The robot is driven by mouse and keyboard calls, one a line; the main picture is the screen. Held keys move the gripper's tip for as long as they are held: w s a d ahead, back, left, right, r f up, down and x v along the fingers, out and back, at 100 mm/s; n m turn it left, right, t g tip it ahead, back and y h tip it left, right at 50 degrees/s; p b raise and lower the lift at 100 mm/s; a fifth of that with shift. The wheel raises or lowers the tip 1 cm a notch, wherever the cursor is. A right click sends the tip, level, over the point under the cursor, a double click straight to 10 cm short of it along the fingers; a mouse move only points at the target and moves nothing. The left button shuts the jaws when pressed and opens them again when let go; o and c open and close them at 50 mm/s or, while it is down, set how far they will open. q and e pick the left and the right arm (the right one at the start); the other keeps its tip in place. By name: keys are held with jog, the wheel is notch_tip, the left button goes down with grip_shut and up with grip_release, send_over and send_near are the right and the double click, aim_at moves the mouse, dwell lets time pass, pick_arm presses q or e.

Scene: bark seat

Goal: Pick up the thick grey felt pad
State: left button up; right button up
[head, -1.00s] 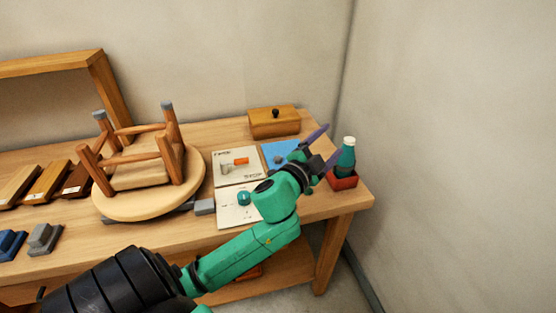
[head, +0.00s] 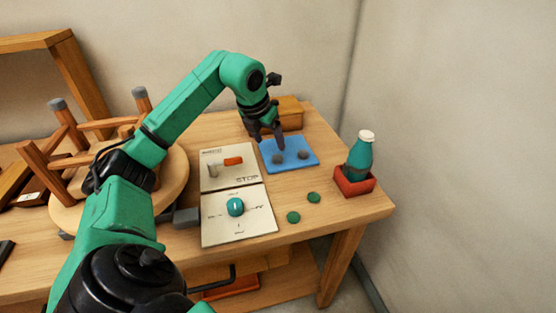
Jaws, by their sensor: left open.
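Two small round grey pads lie on a blue mat (head: 308,165) near the back right of the bench. The left grey pad (head: 278,158) lies just below my left gripper's fingertips, and the right grey pad (head: 303,154) lies beside it. I cannot tell for sure which is thicker. My left gripper (head: 273,138) points down at the mat's left part, open, with its fingers seen nearly edge-on. I cannot tell whether the fingertips touch the left pad. My right gripper is not in view.
Two green discs (head: 293,217) lie on bare wood in front of the mat. A teal bottle (head: 359,158) stands in a red holder (head: 354,184) at right. A wooden box (head: 290,112) stands behind, two printed cards (head: 239,216) left, an upturned stool (head: 60,212) farther left.

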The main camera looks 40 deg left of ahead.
aim_at(277, 157)
pick_arm(q)
jog(key=x, duration=0.3)
jog(key=p+x, duration=0.1)
jog(key=x, duration=0.3)
jog(key=shift+w+d+r, duration=0.1)
jog(key=shift+d, duration=0.15)
jog(key=shift+w+a+f, duration=0.1)
jog(key=shift+w+f, duration=0.1)
jog(key=shift+f, duration=0.2)
jog(key=c, duration=0.5)
grip_shut()
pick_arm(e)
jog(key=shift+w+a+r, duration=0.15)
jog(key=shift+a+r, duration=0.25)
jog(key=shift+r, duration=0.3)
